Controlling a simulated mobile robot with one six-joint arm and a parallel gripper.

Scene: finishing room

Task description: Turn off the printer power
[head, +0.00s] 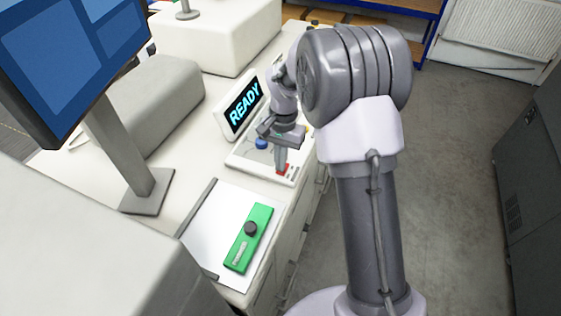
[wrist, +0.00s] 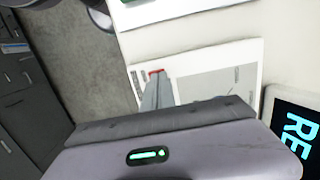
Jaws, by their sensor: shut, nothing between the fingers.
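The white control panel (head: 240,161) lies on the bench, with a blue knob (head: 261,144) and a red switch (head: 284,171) near its front corner. A display (head: 244,104) reading READY stands behind it, and part of it shows in the wrist view (wrist: 292,130). My gripper (head: 281,168) is shut and empty, pointing down with its fingertips at the red switch. In the wrist view my closed fingers (wrist: 155,92) cover most of the switch, and a red edge (wrist: 156,71) shows just past the tips. I cannot tell whether they touch it.
A green tool with a black knob (head: 249,229) lies on a white sheet (head: 215,215) nearer me. A monitor (head: 70,60) stands at the left. White machine housings (head: 215,35) fill the bench behind. The floor (head: 450,150) to the right is clear up to a dark cabinet (head: 530,160).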

